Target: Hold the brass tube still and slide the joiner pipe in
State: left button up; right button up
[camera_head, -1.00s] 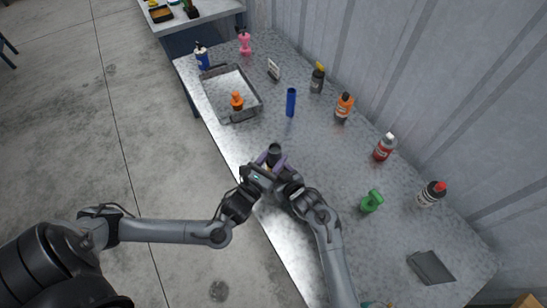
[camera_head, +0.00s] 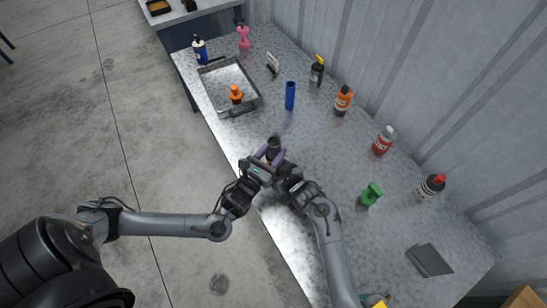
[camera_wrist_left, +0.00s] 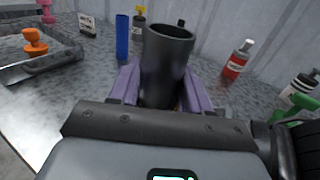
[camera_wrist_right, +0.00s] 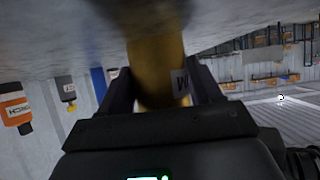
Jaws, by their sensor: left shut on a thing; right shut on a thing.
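The dark grey joiner pipe (camera_head: 274,143) stands roughly upright near the table's front edge, its open round mouth facing up in the left wrist view (camera_wrist_left: 167,55). My left gripper (camera_head: 270,155), with purple fingers, is shut on it. The brass tube (camera_wrist_right: 156,70), yellow with a white label, is between the fingers of my right gripper (camera_wrist_right: 160,88), which is shut on it. In the head view the brass tube is mostly hidden by the grippers, which are close together. A blurred dark part meets the tube in the right wrist view; how far the pipe sits in it cannot be told.
A metal tray (camera_head: 205,88) with an orange-topped piece (camera_head: 236,94) stands at the far left. A dark flat plate (camera_head: 429,260) lies at the right.

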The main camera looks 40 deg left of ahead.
jog(key=o, duration=0.9)
jog(key=shift+d+r, duration=0.1)
jog(key=shift+d, duration=0.05)
